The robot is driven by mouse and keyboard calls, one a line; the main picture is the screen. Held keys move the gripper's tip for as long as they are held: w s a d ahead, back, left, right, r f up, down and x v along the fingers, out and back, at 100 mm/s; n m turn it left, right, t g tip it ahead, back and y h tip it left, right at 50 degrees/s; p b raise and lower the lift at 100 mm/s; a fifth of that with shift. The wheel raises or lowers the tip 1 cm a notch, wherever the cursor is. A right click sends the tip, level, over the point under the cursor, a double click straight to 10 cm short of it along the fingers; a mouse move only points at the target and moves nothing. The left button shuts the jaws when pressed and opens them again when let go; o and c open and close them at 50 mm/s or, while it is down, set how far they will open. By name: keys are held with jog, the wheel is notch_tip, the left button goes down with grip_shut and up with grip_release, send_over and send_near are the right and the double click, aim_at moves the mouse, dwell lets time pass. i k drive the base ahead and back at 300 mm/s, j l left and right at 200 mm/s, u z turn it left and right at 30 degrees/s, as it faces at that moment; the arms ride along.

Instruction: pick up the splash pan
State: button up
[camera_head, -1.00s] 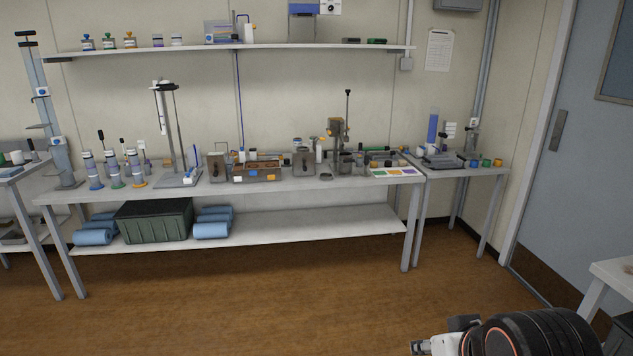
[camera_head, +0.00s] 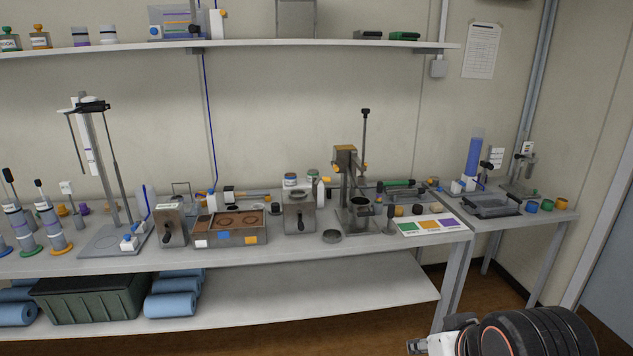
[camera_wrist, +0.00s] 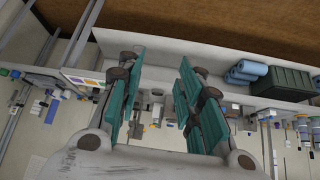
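A shallow dark grey rectangular pan (camera_head: 493,205), which looks like the splash pan, lies on the small right-hand table beside a blue column. In the head view, only part of my arm's end shows at the bottom right, far from the pan. The pan is too small to pick out surely in the wrist view.
The long bench (camera_head: 405,258) carries a brown-topped box (camera_head: 230,238), stands and bottles. Small coloured cups (camera_head: 547,204) stand right of the pan. A green crate (camera_head: 88,300) and blue rolls fill the lower shelf's left; its right part is bare. Brown floor lies in front.

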aim_at(373, 34)
jog(key=i+z, duration=0.1)
jog(key=i, duration=0.55)
jog(key=i+j+z, duration=0.1)
jog(key=i, duration=0.55)
jog(key=i+j, duration=0.2)
jog(key=i, duration=0.45)
jog(key=l+z, duration=0.05)
